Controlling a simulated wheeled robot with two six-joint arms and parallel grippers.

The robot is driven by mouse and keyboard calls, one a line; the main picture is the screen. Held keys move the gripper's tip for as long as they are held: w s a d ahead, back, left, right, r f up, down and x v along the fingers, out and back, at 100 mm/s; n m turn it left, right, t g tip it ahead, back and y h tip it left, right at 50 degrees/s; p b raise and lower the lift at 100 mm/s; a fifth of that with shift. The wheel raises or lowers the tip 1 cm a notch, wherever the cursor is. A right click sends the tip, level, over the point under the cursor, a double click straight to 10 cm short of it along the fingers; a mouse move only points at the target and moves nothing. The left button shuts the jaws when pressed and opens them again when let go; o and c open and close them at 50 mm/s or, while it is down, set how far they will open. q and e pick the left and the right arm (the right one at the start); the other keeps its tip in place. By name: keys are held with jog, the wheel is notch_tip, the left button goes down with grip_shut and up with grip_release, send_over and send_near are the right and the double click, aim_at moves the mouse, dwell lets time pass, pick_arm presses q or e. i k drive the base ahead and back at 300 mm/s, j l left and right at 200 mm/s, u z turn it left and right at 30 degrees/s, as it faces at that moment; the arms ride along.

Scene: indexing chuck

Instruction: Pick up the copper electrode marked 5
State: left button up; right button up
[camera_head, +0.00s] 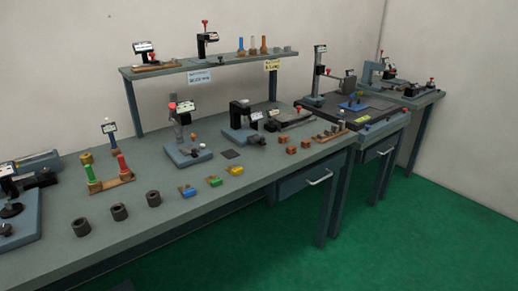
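Several small copper-brown blocks stand near the right end of the long bench: one at the front (281,149), one beside it (292,150) and one farther right (305,144). They look like the copper electrodes, but no number on them is readable, so I cannot tell which is marked 5. A low brown rack (325,138) with small grey and brown pieces in it lies just to their right. Neither of my grippers is in view.
Three dark cylinders (119,212), coloured small blocks (215,181) and a stand with a dial (187,150) occupy the bench (200,212). A raised shelf (215,64) runs behind. A dark surface plate (345,112) stands right. Green floor in front is clear.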

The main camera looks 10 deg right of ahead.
aim_at(290, 150)
jog(key=i+l+u, duration=0.2)
jog(key=l, duration=0.15)
jog(key=i+l+u, duration=0.1)
jog(key=l+u, duration=0.15)
jog(key=i+l+u, duration=0.2)
jog(key=l, duration=0.25)
jog(key=l+u, duration=0.2)
jog(key=l, duration=0.15)
